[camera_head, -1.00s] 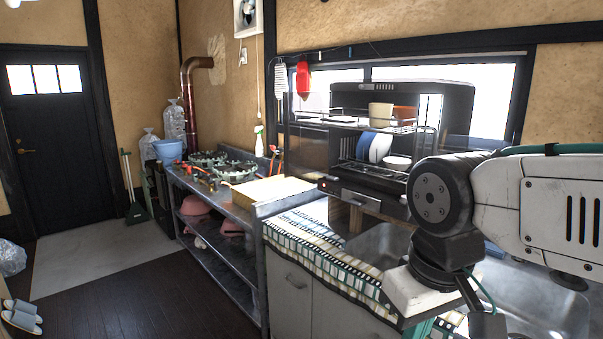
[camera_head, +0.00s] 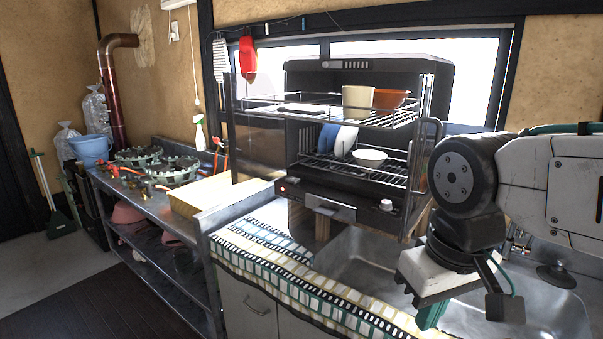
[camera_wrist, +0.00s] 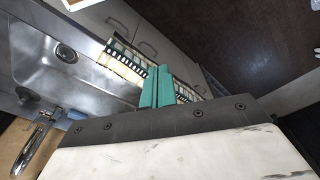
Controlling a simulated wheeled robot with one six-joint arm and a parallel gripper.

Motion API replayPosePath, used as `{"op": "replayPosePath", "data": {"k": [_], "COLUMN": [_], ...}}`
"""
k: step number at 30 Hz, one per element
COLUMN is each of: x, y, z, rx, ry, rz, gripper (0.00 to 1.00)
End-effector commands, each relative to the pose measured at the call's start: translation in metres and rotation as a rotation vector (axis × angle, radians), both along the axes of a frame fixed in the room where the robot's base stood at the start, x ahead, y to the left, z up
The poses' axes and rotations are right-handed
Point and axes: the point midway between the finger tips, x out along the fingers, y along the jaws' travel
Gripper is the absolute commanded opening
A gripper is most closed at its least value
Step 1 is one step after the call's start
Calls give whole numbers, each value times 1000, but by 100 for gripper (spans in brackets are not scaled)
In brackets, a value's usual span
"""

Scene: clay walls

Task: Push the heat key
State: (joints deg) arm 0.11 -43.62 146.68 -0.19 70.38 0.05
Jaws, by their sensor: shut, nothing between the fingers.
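A dark dish dryer with open wire racks (camera_head: 425,110) stands behind the sink. Its front panel has a small red light (camera_head: 283,189) at the left, a pale plate in the middle and a white knob (camera_head: 386,204) at the right. A light strip of small marks (camera_head: 346,64) runs along its top hood. I cannot read any label, so I cannot tell which part is the heat key. My gripper (camera_head: 432,314) is low at the right, in front of the dryer and apart from it. In the wrist view its green fingers (camera_wrist: 157,88) are together and empty.
The metal sink (camera_head: 345,258) lies below the dryer, with a checked cloth (camera_head: 290,270) along the counter front. Bowls and plates sit on the racks. A stove (camera_head: 170,170) and a yellow board (camera_head: 210,193) are at the left. Open floor (camera_head: 90,300) lies at lower left.

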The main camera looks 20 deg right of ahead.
Motion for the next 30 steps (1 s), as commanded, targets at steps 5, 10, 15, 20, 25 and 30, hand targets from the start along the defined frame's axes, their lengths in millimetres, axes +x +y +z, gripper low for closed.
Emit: {"op": "replayPosePath", "data": {"k": [5,10,15,20,25,30], "x": [0,5,37,98,182,280], "y": [0,2,6,5,7,19], "z": [0,-3,-7,-6,-9,-16], "rx": [0,-4,-57,-190,-376,-578], "ry": [0,27,119,188,184,78], "rz": [0,18,72,87,46,-53], "gripper": [0,0,0,0,0,0]}}
